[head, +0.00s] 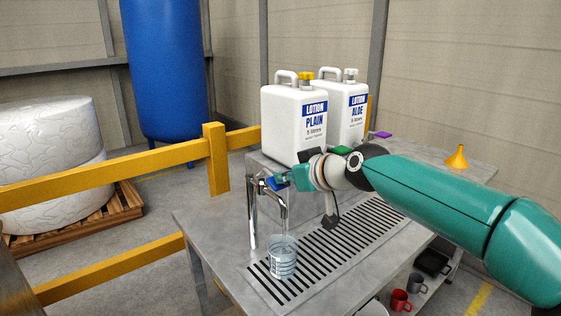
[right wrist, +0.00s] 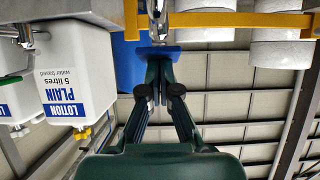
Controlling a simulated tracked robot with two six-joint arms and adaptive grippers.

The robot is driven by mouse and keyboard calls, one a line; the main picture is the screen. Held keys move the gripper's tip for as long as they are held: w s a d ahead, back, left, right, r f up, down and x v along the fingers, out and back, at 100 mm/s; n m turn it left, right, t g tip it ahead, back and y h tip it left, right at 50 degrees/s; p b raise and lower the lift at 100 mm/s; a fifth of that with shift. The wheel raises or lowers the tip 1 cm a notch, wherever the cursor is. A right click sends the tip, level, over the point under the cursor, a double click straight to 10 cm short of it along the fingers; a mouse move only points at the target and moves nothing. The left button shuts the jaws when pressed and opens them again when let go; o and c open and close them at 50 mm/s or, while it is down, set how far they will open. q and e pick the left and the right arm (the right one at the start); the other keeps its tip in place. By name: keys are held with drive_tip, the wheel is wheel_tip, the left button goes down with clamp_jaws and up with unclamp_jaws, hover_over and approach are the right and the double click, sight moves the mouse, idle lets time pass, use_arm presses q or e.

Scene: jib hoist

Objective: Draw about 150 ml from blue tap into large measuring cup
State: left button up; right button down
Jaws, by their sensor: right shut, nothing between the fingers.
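The large measuring cup (head: 283,262), clear with dark marks, stands upright on the drain grille under the chrome tap (head: 252,215). A pale streak runs from the spout to the cup; I cannot tell how much liquid is inside. The blue tap lever (head: 272,184) is at the tap's top and shows in the right wrist view (right wrist: 160,50) as a blue plate. My right gripper (head: 282,180) is shut and empty, its fingertips at the lever, seemingly touching it. Its closed fingers also show in the right wrist view (right wrist: 159,72). My left gripper is out of view.
White jugs of lotion, plain (head: 293,125) and aloe (head: 345,105), stand behind the tap on a raised block. The slotted grille (head: 330,240) is clear right of the cup. A yellow funnel (head: 456,158) stands at the right. Mugs (head: 400,300) are on a lower shelf.

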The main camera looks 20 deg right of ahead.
drive_tip(key=shift+r, duration=0.1)
drive_tip(key=shift+r+p, duration=0.65)
drive_tip(key=shift+r, duration=0.15)
drive_tip(key=shift+r, duration=0.25)
drive_tip(key=s+d+r+p, duration=0.2)
drive_tip(key=s+d+r, duration=0.1)
drive_tip(key=s+r, duration=0.5)
drive_tip(key=shift+r, duration=0.65)
drive_tip(key=shift+f, duration=0.1)
